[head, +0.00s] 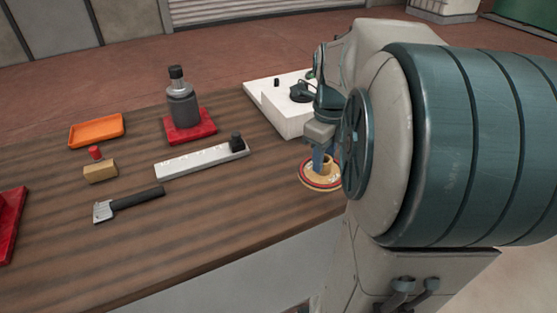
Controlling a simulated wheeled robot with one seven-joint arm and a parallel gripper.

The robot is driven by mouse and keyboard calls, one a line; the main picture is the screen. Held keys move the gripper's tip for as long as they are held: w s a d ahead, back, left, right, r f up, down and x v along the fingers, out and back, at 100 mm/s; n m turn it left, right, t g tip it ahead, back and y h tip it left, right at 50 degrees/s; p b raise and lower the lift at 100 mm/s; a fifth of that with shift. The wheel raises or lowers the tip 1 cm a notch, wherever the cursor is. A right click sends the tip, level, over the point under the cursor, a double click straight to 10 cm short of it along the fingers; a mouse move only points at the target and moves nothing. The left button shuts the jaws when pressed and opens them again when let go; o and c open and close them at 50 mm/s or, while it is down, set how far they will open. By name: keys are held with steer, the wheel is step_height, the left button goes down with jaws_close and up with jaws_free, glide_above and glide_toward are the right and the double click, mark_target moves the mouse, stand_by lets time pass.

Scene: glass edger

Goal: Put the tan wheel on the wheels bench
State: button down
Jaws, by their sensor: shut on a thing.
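The tan wheel (313,181) is a flat disc with a red and dark ring near its rim and a raised hub. It is at the right end of a brown wooden bench (220,215), near the front edge. My gripper (321,163) points down and is shut on the wheel's hub. My arm hides the wheel's right side. I cannot tell whether the wheel touches the bench top or is just above it. I cannot tell whether this bench is the wheels bench.
A white stepped block (285,115) stands behind the wheel. A white bar with a black knob (200,160), a grey bottle on a red base (181,108), an orange tray (96,131), a tan block (100,172) and a black-handled scraper (135,203) lie leftward. The bench's front middle is clear.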

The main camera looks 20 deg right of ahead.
steer(key=w+a+f, duration=0.4)
steer(key=shift+w+a, duration=0.2)
steer(key=shift+f, duration=1.9)
steer(key=c, duration=1)
jaws_free()
step_height(320, 180, up, 11)
steer(key=s+a+f+n+t, duration=0.1)
steer(key=s+a+f+n, duration=0.2)
steer(key=n, duration=1.2)
steer(key=s+a+f+n+t, duration=0.1)
steer(key=s+a+f+n, duration=0.2)
steer(key=s+a+n, duration=0.5)
steer(key=shift+a+n+t+p, duration=0.15)
steer(key=shift+n+t+p, duration=0.3)
steer(key=shift+n, duration=3.45)
